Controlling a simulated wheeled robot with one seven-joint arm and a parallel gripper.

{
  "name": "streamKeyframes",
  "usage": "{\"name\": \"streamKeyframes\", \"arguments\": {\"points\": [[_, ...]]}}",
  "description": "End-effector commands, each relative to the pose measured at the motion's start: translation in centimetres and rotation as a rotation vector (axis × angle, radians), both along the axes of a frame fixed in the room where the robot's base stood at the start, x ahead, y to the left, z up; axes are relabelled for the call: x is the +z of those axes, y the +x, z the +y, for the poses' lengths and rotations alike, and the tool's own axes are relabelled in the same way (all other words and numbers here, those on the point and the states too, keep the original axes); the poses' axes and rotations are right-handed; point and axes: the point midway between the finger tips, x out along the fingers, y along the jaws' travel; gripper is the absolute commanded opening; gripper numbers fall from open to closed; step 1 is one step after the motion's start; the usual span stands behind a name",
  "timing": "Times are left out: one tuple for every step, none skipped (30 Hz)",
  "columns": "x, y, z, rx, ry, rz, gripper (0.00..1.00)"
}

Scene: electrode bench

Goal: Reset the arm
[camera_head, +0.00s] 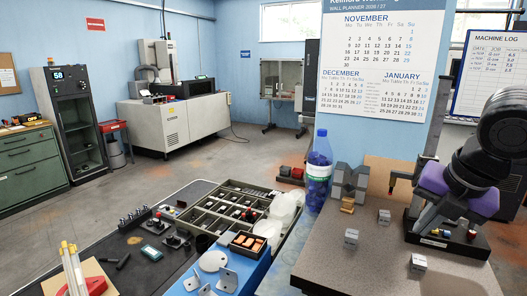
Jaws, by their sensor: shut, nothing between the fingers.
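My arm comes in at the right edge as thick black rounded links. At its end, my gripper (447,212), with a purple body and grey fingers, hangs low over the right part of the grey bench top (345,250). Its fingers look shut with nothing held. The fingertips are hard to make out against a black base (478,243) with small coloured parts just below and behind them. I cannot tell whether they touch it.
Small metal cubes (351,238) stand on the bench, left of my gripper. A blue-capped bottle (318,172) and grey V-shaped blocks (349,183) are at its back left edge. A compartment tray (205,228) lies further left. A calendar wall (385,60) rises behind.

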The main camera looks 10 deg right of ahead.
Motion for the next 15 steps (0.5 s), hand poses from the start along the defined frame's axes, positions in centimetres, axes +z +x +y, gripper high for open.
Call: {"name": "streamKeyframes", "arguments": {"points": [[0.7,0.8,0.4,-0.028,0.025,-0.05,0.0],[1.2,1.4,0.6,-0.047,0.045,-0.083,0.0],[1.7,2.1,1.0,-0.072,0.075,-0.125,0.0],[2.1,2.6,1.3,-0.09,0.102,-0.157,0.0],[2.5,3.2,1.6,-0.108,0.131,-0.19,0.0],[3.0,3.8,2.2,-0.131,0.176,-0.234,0.0],[3.5,4.4,2.6,-0.148,0.213,-0.269,0.0],[3.9,4.9,3.2,-0.164,0.254,-0.302,0.0],[4.5,5.6,4.0,-0.186,0.313,-0.348,0.0],[5.0,6.1,4.6,-0.199,0.359,-0.382,0.0],[5.5,6.6,5.2,-0.212,0.407,-0.411,0.0],[6.2,7.2,6.0,-0.23,0.472,-0.451,0.0],[6.7,7.5,6.6,-0.243,0.523,-0.48,0.0],[7.2,7.9,7.3,-0.257,0.577,-0.508,0.0],[8.1,8.3,8.2,-0.273,0.656,-0.545,0.0]]}}
